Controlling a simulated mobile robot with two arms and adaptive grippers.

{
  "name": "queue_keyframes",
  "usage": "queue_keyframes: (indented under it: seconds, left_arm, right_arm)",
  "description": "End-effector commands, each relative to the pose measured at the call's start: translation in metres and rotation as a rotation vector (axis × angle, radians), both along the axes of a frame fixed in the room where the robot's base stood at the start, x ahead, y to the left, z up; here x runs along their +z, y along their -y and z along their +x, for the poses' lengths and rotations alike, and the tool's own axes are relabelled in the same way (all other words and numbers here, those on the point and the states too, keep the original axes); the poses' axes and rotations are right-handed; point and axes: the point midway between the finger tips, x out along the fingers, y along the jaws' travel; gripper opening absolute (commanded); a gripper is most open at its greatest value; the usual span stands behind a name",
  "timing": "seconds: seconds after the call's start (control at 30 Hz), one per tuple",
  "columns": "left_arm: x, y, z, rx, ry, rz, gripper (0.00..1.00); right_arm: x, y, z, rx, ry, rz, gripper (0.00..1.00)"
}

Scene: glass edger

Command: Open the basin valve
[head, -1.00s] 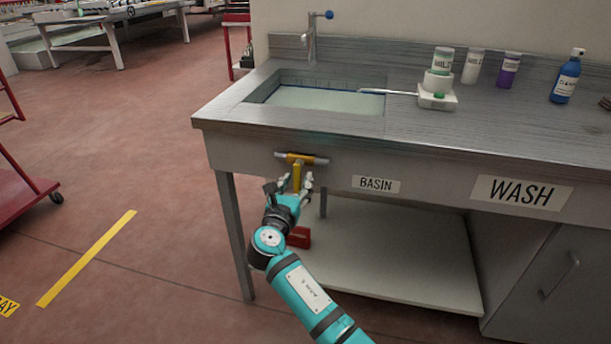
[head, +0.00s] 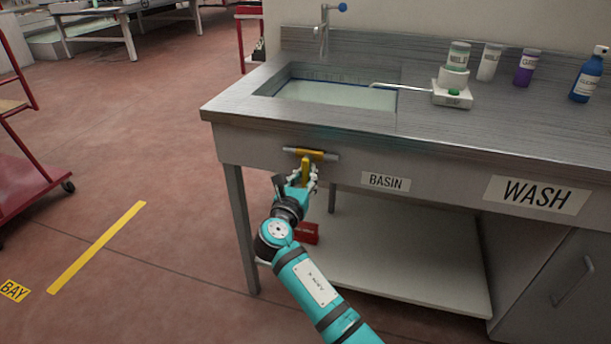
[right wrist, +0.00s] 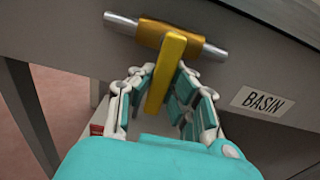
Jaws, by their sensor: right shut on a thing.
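The basin valve (head: 311,155) is a yellow body on a short grey pipe at the front panel of the wash bench, left of the BASIN label (head: 386,182). Its yellow lever (head: 305,171) hangs down, across the pipe. In the right wrist view the lever (right wrist: 166,68) stands between the fingers, with the valve body (right wrist: 152,33) above them. My right gripper (head: 303,180) is shut on the lever, and it also shows in the right wrist view (right wrist: 160,84). My left gripper is not in view.
The basin (head: 335,93) holds pale liquid, under a tap (head: 323,35). A lower shelf (head: 390,250) and a red object (head: 306,233) lie below the bench. A bench leg (head: 241,230) stands left of my arm. Floor to the left is open, up to a red cart (head: 30,190).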

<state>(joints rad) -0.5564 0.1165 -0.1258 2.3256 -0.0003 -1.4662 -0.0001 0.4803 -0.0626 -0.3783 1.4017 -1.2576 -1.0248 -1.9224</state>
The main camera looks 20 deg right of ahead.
Motion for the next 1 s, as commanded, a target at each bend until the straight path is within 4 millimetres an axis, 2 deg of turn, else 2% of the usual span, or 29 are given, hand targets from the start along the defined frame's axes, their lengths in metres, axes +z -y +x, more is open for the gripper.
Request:
queue_keyframes:
  seconds: [0.47,0.77,1.0]
  left_arm:
    - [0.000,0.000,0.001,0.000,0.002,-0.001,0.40]
    - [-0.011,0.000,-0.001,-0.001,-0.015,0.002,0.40]
    - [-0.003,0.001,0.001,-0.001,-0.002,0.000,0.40]
  right_arm:
    - [0.000,0.000,0.000,0.001,0.022,0.034,0.00]
    - [-0.001,-0.004,0.001,0.001,0.121,0.185,0.00]
    - [0.000,-0.009,0.004,0.001,0.213,0.322,0.00]
